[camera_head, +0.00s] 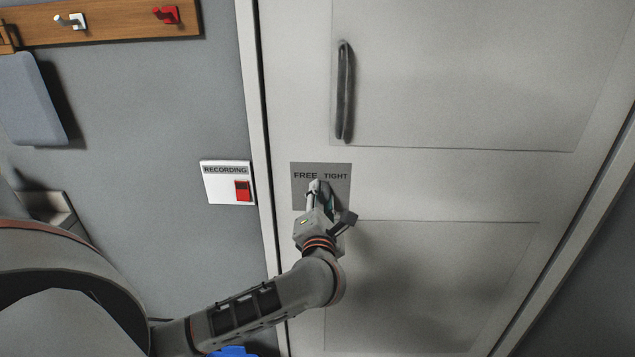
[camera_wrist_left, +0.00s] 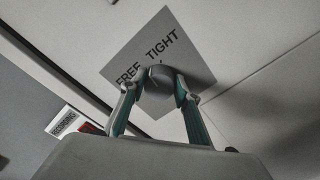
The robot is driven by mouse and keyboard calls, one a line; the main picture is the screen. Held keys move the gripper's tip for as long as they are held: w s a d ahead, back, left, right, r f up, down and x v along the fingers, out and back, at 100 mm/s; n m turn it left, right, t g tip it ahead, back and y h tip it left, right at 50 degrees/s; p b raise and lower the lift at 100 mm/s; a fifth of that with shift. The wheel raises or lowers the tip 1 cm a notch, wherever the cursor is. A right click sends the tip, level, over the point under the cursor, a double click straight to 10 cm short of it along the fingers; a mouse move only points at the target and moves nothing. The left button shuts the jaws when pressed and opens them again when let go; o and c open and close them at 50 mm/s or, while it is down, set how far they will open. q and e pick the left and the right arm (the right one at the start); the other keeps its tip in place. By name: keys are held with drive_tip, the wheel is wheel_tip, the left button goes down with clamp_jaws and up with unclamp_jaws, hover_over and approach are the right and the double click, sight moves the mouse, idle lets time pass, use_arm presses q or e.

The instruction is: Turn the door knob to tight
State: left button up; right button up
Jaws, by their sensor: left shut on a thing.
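The door knob (camera_wrist_left: 158,82) is a round grey knob on a square plate (camera_head: 341,170) marked FREE and TIGHT. In the left wrist view the plate (camera_wrist_left: 190,70) appears tilted, and the knob sits just below the two words. A small mark shows near the knob's top edge, but I cannot tell exactly which word it points to. My left gripper (camera_head: 322,190) is at the plate, shut on the knob, with one finger on each side of it in the left wrist view (camera_wrist_left: 157,92). In the head view the gripper hides the knob. My right gripper is not in view.
The white door (camera_head: 440,180) has a dark vertical handle (camera_head: 345,92) above the plate. A RECORDING panel with a red switch (camera_head: 242,191) is on the wall left of the door frame. A wooden rack with hooks (camera_head: 110,24) hangs at the upper left.

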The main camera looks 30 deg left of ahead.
use_arm(q)
drive_tip(key=m+p, duration=0.2)
drive_tip(key=p, duration=0.1)
drive_tip(key=shift+m, duration=0.4)
drive_tip(key=shift+m+p, duration=0.4)
drive_tip(key=shift+p, duration=0.15)
drive_tip(key=shift+f+m, duration=0.1)
drive_tip(key=shift+m, duration=0.7)
drive_tip(key=shift+m+p, duration=0.3)
drive_tip(key=shift+f+m, duration=0.1)
drive_tip(key=shift+m, duration=0.7)
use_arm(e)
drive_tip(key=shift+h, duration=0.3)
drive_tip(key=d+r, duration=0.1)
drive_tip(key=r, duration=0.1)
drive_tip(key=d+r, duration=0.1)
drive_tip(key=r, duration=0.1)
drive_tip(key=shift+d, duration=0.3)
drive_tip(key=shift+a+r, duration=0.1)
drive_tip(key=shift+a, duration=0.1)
